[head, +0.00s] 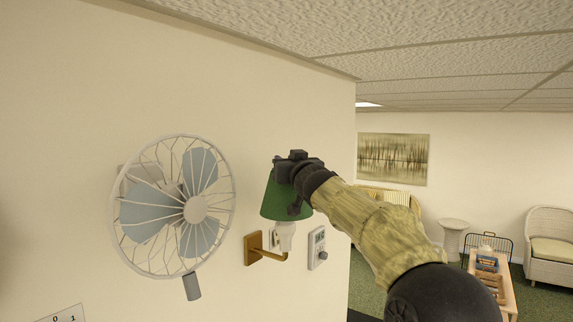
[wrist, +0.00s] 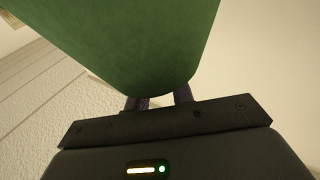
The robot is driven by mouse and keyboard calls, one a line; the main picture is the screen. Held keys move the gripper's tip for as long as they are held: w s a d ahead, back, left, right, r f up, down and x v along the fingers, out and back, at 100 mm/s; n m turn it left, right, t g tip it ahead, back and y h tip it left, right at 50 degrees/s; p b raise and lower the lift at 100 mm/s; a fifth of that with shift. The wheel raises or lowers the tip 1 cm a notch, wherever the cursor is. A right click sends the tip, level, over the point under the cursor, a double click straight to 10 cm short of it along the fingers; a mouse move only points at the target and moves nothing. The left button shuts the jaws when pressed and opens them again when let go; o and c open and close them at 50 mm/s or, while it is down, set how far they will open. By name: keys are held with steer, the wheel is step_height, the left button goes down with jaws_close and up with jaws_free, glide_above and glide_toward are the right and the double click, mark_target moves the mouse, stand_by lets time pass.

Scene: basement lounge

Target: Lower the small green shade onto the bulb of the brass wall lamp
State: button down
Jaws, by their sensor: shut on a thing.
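The small green shade (head: 279,198) is upright in the head view, directly above the brass wall lamp (head: 268,254). The white bulb (head: 284,238) shows below the shade's lower rim; its top is hidden, and I cannot tell whether the shade touches it. My gripper (head: 292,190) is shut on the shade at its right side, seen from the head. In the wrist view the shade (wrist: 135,45) fills the upper middle, with the gripper's fingers (wrist: 160,102) at its near edge. The inside of the shade is hidden.
A wall fan (head: 196,209) is mounted left of the lamp. A white wall control with a knob (head: 317,248) sits just right of it. The wall ends in a corner further right. A picture (head: 393,159), wicker chair (head: 549,246) and low table (head: 491,280) are far off.

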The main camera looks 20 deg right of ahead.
mark_target(286, 201)
steer(key=shift+a+f+b, duration=0.15)
steer(key=shift+f+b, duration=0.25)
steer(key=shift+f, duration=0.35)
steer(key=shift+f+b, duration=3.65)
steer(key=shift+f, duration=0.75)
steer(key=c, duration=1.1)
jaws_free()
steer(key=s+f, duration=0.1)
steer(key=s, duration=0.4)
steer(key=s+b, duration=0.1)
steer(key=s, duration=0.5)
steer(key=s+f+b, duration=0.1)
steer(key=s, duration=0.5)
steer(key=shift+a+f, duration=0.3)
steer(key=shift+f, duration=0.1)
